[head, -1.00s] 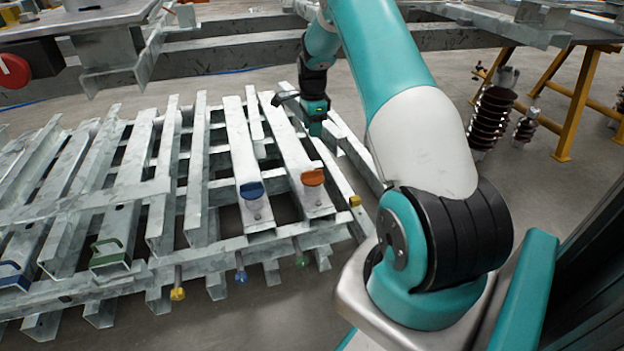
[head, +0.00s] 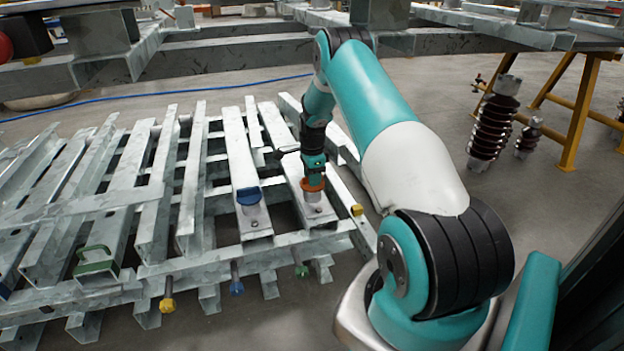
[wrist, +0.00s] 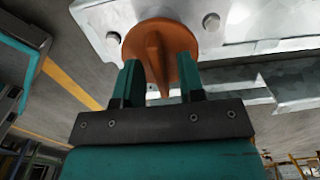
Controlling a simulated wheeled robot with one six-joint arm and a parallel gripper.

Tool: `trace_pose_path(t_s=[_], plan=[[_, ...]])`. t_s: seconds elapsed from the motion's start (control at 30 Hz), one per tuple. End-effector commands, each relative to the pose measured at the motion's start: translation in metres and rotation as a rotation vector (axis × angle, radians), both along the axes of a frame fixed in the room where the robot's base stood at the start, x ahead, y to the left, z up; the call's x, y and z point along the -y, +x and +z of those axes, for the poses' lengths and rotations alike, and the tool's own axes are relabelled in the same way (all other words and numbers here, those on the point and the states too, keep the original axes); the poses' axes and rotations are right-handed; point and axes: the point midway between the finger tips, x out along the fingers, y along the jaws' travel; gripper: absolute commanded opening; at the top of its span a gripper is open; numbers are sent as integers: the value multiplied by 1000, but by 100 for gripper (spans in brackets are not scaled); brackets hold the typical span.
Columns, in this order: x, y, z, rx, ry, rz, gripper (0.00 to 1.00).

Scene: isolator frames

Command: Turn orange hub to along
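The orange hub (head: 313,185) sits on the end plate of a grey steel beam, and my gripper (head: 313,168) is right above it, pointing down. In the wrist view the orange hub (wrist: 178,42) is a round disc with a raised fin. The fin stands between the two teal fingers of my gripper (wrist: 161,82). A gap shows on each side of the fin, so the fingers are open around it. In the head view my gripper hides part of the hub, and the fin's direction cannot be told there.
A blue hub (head: 249,196) sits on the neighbouring beam to the left. A green handle (head: 95,259) is further left. Yellow (head: 168,304), blue (head: 236,287) and green (head: 301,270) knobs stick out along the front. A yellow block (head: 357,210) is close on the right.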

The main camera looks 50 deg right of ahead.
Motion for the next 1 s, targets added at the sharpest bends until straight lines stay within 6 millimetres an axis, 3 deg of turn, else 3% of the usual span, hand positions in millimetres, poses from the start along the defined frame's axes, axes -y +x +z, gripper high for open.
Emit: trace_pose_path(t_s=[0.2,0.37,0.4,0.77,1.0], plan=[[0,0,0,1,-1,0,36],[0,0,0,1,-1,0,2],[0,0,0,1,-1,0,0],[0,0,2,1,-1,35,0],[1,1,4,3,-1,168,0]])
